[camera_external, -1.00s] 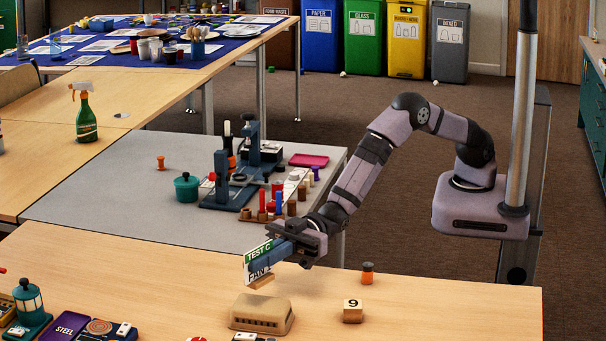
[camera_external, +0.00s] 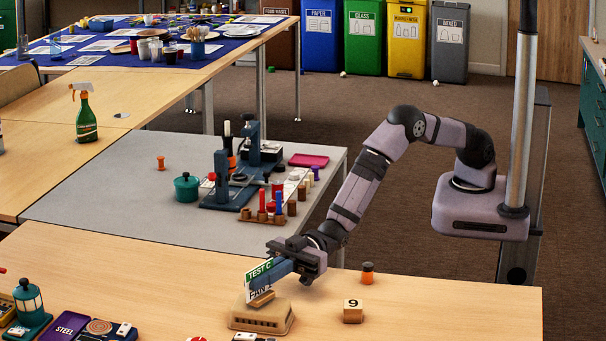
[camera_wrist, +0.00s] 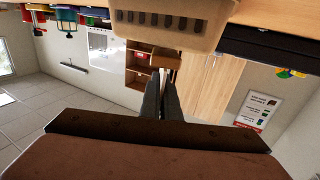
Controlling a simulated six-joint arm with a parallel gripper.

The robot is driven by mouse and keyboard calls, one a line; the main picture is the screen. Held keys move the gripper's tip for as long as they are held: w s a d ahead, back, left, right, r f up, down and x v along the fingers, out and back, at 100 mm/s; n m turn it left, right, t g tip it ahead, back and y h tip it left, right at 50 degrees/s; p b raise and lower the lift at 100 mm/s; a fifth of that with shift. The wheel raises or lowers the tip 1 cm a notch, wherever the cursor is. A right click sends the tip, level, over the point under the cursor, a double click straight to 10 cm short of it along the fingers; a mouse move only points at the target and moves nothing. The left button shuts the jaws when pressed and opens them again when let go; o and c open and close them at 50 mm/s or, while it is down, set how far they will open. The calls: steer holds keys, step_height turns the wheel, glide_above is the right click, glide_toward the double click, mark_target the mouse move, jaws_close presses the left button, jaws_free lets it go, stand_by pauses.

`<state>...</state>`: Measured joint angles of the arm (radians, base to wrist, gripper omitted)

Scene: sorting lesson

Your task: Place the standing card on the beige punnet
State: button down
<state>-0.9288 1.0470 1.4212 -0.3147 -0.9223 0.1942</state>
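The standing card (camera_external: 258,271), white with a green "TEST C" band and a small wooden foot, is held tilted in my gripper (camera_external: 276,271). My gripper is shut on the card. The card's foot is at the top of the beige punnet (camera_external: 261,319); I cannot tell whether they touch. The punnet sits upside down on the wooden table, its slotted side also showing at the top of the wrist view (camera_wrist: 175,20). There my gripper's fingers (camera_wrist: 165,92) point up towards the punnet, close together; the card is hard to make out between them.
A wooden block marked 9 (camera_external: 353,311) and an orange jar with a dark lid (camera_external: 367,273) stand right of the punnet. A teal lantern-like item (camera_external: 28,302) and a purple "STEEL" tile (camera_external: 66,326) lie at left. The table between is mostly clear.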

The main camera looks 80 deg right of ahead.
steer(key=shift+f+b, duration=0.35)
steer(key=c, duration=2)
jaws_free()
steer(key=shift+f, duration=0.1)
steer(key=shift+r+p, duration=0.7)
steer(key=shift+p, duration=0.2)
steer(key=b+v, duration=0.1)
steer(key=v, duration=1.1)
